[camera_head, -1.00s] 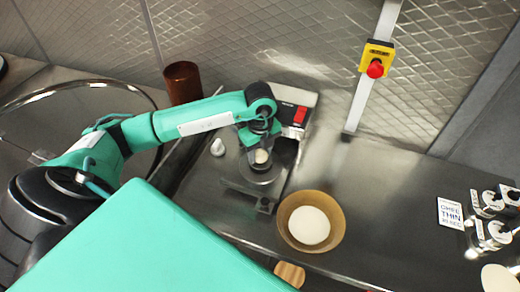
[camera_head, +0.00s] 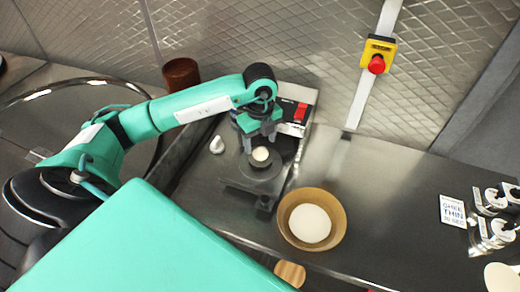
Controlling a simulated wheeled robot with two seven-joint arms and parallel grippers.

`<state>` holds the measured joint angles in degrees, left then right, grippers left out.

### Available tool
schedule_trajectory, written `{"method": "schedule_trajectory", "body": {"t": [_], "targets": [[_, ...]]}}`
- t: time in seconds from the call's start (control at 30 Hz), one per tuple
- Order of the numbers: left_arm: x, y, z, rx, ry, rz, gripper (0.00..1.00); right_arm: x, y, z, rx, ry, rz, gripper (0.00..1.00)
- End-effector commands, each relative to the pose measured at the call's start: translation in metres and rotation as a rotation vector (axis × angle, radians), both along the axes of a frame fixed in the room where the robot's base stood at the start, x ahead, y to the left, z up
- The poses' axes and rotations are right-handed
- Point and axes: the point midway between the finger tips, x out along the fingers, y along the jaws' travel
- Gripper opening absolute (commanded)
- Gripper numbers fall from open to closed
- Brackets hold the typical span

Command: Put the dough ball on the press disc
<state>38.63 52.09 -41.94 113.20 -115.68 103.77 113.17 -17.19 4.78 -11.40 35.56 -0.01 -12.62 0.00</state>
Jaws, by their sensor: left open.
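The pale dough ball (camera_head: 260,154) sits on the dark round press disc (camera_head: 257,172), near the disc's far side as I see it. My left gripper (camera_head: 262,142) is open just above and behind the ball. Its fingers point down, and the ball shows clear between and below them. The press body is partly hidden by the gripper. My right gripper is not in view.
A tan bowl (camera_head: 337,232) with a white round content stands right of the press. A small white-grey knob-like item (camera_head: 217,145) is left of it. A brown cup (camera_head: 180,74) stands behind my arm.

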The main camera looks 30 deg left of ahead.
Motion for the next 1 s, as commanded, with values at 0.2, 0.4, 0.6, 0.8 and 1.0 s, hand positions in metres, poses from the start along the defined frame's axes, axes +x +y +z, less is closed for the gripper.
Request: {"method": "schedule_trajectory", "body": {"t": [0.2,0.4,0.6,0.8,1.0], "targets": [[0.001,0.000,0.045,-0.002,-0.007,0.000,0.64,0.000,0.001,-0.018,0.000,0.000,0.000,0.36],[0.001,0.000,0.072,-0.001,-0.003,0.000,0.64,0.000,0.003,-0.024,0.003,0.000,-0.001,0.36],[0.000,0.000,0.082,-0.001,-0.002,0.001,0.64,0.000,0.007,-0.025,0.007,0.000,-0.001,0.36],[0.000,0.000,0.082,0.000,-0.001,0.001,0.64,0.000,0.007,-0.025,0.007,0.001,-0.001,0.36],[0.000,0.000,0.082,0.000,-0.001,0.001,0.64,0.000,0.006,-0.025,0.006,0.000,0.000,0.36]]}}
